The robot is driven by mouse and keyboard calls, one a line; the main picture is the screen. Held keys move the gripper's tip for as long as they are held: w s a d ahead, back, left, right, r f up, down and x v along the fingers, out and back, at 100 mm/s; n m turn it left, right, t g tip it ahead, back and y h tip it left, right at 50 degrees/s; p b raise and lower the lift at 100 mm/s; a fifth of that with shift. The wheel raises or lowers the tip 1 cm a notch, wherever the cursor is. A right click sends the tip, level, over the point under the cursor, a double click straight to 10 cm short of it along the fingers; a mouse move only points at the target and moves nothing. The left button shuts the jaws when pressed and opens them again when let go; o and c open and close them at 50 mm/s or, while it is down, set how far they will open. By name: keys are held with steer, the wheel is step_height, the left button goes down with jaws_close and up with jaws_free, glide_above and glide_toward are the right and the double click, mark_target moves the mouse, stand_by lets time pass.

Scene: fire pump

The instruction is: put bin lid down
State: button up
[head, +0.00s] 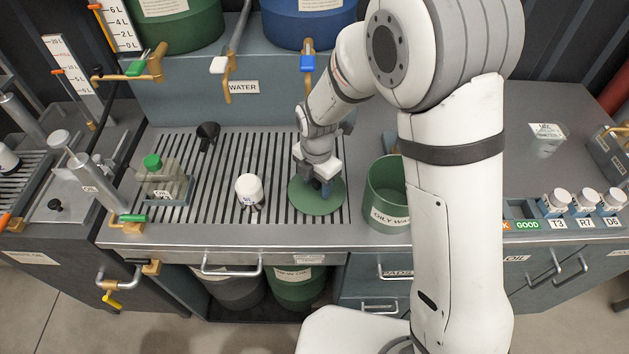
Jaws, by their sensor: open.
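The green round bin lid (318,203) lies flat on the slatted drain grate, left of the green bin. My gripper (322,188) is directly above the lid's middle, pointing down, with its fingertips at or just above the lid. The fingers are small here, and whether they touch the lid or its knob cannot be told. The green bin (387,180), labelled OILY WASTE, stands open on the counter to the right, partly hidden behind my arm.
A white capped jar (250,191) stands left of the lid. A clear bottle with a green cap (163,180) and a black funnel (208,133) are farther left. Brass taps (308,82) hang behind. Small sample jars (584,201) stand at the right.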

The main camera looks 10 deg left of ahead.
mark_target(316, 181)
step_height(316, 181, up, 12)
steer(key=s+d+r+m+t, duration=0.1)
steer(key=s+d+r+m, duration=0.15)
steer(key=d+m, duration=0.5)
steer(key=s+d+r+m, duration=0.1)
steer(key=d+r+m, duration=0.3)
steer(key=d+m, duration=0.3)
steer(key=s+d+r+m+t, duration=0.1)
steer(key=s+d+m+t, duration=0.1)
steer(key=s+d+m, duration=0.8)
steer(key=d+m, duration=0.2)
steer(key=m, duration=0.3)
steer(key=shift+s+d+r+b, duration=0.15)
steer(key=shift+s+b, duration=0.05)
steer(key=shift+b, duration=0.1)
